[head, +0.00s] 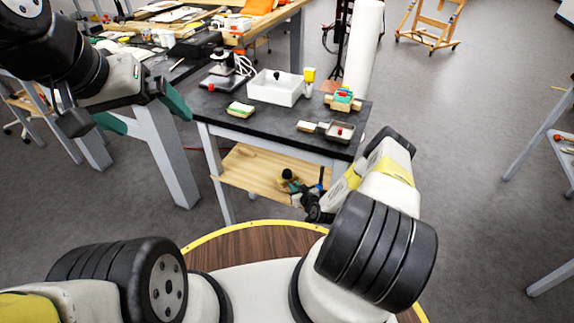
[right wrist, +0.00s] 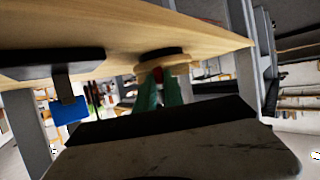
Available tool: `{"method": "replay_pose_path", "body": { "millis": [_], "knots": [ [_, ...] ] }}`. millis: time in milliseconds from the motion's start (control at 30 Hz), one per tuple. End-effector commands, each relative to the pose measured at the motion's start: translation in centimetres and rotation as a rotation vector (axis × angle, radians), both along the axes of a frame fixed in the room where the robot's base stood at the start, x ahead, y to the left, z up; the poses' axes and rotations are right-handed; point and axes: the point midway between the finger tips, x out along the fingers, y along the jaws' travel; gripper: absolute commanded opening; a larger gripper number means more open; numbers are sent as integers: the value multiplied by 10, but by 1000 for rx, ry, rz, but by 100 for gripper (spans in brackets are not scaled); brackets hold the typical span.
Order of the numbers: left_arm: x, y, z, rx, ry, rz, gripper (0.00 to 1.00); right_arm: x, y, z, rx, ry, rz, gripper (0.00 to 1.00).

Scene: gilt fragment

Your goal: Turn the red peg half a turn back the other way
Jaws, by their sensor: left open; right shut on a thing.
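The red peg (right wrist: 158,74) shows in the right wrist view between the two green fingers of my right gripper (right wrist: 158,92), which is shut on it. The peg meets a round mount with a dark disc and a pale wooden rim (right wrist: 163,56) on the wooden shelf board (right wrist: 205,38). In the head view my right gripper (head: 294,189) is at the front edge of the lower shelf (head: 245,172); the peg cannot be made out there. My left gripper (head: 140,111) is open and empty, in the air left of the dark-topped table.
A blue piece (right wrist: 70,109) on a dark base is left of the peg in the right wrist view. The dark tabletop (head: 235,125) above the shelf holds a white bin (head: 272,95), a sponge (head: 240,109) and a metal tray (head: 341,125). Open floor lies to the right.

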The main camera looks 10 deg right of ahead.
Motion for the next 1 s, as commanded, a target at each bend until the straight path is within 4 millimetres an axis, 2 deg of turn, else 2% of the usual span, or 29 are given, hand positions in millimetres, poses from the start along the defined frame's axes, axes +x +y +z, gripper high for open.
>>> {"method": "replay_pose_path", "body": {
  "millis": [467, 1000],
  "knots": [
    [0, 0, 0, 0, 0, 0, 100, -2, 6, 0, 2, -1, -83, 0],
    [0, 0, 0, 0, 0, 0, 100, -4, 22, 0, 0, -1, -345, 0]
  ]
}}
